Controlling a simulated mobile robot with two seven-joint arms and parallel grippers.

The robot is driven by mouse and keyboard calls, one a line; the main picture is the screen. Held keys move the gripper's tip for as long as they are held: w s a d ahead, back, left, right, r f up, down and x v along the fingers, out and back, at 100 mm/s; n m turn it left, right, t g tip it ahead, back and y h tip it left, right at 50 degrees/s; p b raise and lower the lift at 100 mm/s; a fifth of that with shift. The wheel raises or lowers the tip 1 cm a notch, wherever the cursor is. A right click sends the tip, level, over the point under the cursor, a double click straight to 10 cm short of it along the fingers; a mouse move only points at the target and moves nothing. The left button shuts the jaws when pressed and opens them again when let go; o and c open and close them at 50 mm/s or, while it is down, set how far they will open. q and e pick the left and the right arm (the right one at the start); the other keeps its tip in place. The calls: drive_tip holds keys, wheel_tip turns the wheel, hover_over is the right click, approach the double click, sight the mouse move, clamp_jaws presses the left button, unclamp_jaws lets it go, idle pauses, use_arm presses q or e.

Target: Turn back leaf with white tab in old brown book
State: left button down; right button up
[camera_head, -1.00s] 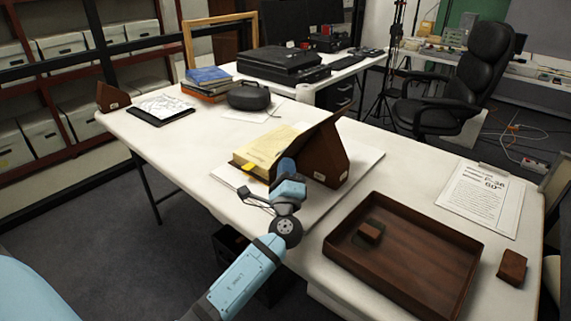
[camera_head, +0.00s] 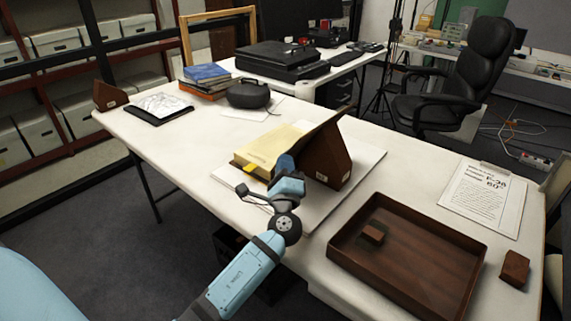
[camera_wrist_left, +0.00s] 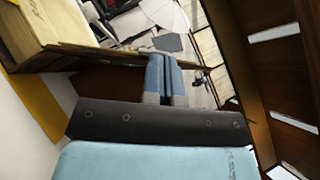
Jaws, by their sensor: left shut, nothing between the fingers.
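The old book (camera_head: 272,147) lies open on a white board, its pale yellow page facing up. A thin raised brown leaf or cover (camera_head: 325,124) slants up at its right, over a brown wedge support (camera_head: 327,160). A yellow tab (camera_head: 249,168) sticks out at the near left edge; I cannot make out a white tab on a leaf. My left gripper (camera_head: 285,163) is shut and empty at the book's near edge. In the left wrist view its fingers (camera_wrist_left: 163,78) are together, close to the thin brown edge (camera_wrist_left: 125,57) beside the book's page block (camera_wrist_left: 48,28). My right gripper is out of view.
A brown wooden tray (camera_head: 405,270) with a small block stands at the right, and another block (camera_head: 514,268) beside it. A printed sheet (camera_head: 484,198) lies behind. A second wedge (camera_head: 109,95) and dark folder (camera_head: 160,108) are at the far left. The white table (camera_head: 190,150) is clear left of the book.

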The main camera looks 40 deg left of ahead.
use_arm(q)
drive_tip(key=a+r+n+g+h+p, duration=0.2)
drive_tip(key=a+r+n+g+p, duration=0.45)
drive_tip(key=p, duration=0.85)
drive_tip(key=w+a+f+n+g+h+p, duration=0.1)
drive_tip(key=a+f+n+h+p, duration=0.2)
drive_tip(key=a+f+p, duration=0.4)
drive_tip(key=shift+w+a+f+n+h+p, duration=0.3)
drive_tip(key=shift+a+n+h+p, duration=0.15)
drive_tip(key=shift+a+p, duration=1.8)
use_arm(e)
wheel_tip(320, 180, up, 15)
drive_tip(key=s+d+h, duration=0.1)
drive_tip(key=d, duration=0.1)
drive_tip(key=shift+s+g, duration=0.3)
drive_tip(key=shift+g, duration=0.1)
use_arm(q)
drive_tip(key=shift+a, duration=0.1)
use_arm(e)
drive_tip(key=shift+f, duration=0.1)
use_arm(q)
drive_tip(key=shift+r, duration=0.1)
